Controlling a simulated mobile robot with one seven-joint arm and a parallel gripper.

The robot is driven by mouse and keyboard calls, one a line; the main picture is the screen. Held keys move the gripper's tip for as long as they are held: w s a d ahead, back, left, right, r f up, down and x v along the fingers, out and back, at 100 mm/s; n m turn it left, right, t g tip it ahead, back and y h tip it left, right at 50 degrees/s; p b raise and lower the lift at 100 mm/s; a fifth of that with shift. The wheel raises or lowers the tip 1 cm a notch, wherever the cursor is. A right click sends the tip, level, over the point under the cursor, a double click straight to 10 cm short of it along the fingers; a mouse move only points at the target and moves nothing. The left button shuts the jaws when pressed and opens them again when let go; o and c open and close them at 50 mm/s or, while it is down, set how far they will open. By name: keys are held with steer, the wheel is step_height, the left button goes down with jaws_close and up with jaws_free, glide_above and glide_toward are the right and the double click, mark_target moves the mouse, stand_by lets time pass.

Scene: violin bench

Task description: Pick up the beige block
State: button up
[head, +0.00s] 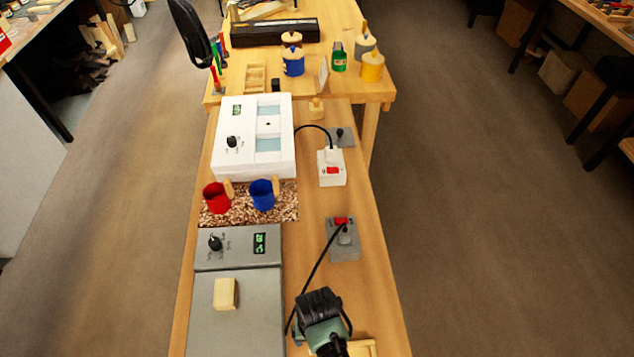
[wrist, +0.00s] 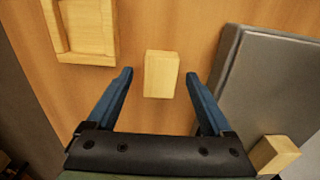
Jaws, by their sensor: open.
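A beige block (wrist: 161,74) lies on the bare wooden bench in the wrist view. My gripper (wrist: 158,80) is open, its two blue fingers on either side of this block with gaps showing on both sides. I cannot tell the height left between fingertips and bench. A second, similar pale block (wrist: 274,155) sits on the grey hot plate, and it also shows in the head view (head: 226,294). In the head view my gripper (head: 322,312) is seen from above, and the block between its fingers is hidden.
The grey plate unit (head: 236,330) stands close beside my gripper. A wooden tray (wrist: 88,52) lies on the other side. A grey switch box (head: 343,246) with a black cable is near. Red (head: 216,198) and blue (head: 262,195) mugs stand farther along.

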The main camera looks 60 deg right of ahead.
jaws_close()
stand_by(0.4)
steer(key=shift+r, duration=0.1)
